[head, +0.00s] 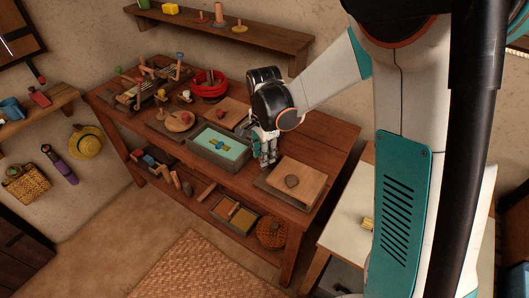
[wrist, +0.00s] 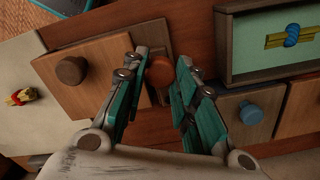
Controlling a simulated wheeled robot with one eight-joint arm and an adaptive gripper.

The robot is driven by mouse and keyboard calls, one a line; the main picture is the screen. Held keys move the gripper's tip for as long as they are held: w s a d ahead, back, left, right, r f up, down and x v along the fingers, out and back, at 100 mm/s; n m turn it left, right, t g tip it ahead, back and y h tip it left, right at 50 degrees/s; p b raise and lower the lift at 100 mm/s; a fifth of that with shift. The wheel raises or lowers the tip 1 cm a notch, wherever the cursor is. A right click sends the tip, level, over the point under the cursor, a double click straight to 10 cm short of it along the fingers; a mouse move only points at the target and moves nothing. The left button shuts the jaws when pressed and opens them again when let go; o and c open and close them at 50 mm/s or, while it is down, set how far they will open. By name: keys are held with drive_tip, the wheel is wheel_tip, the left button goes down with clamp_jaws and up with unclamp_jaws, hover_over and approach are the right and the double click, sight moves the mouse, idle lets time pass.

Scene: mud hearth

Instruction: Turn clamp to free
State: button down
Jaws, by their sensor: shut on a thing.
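My gripper (head: 267,160) points down at the wooden bench, between a tray with a green inside and a board with a brown knob. In the wrist view my gripper (wrist: 160,84) has its two teal fingers on either side of a round orange-brown knob (wrist: 159,68), shut on it. This knob seems to be the clamp's handle; its lower part is hidden and its turn angle cannot be told. In the head view my gripper hides it.
The board (head: 315,178) with the brown knob (head: 292,181) is close on one side. The green-lined tray (head: 191,145) holds a yellow-and-blue piece. A blue knob (wrist: 250,112) stands near one finger. Several items crowd the bench's left end.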

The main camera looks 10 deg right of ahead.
drive_tip(key=c, duration=1.2)
unclamp_jaws()
drive_tip(key=shift+c, duration=0.2)
wheel_tip(320, 180, up, 12)
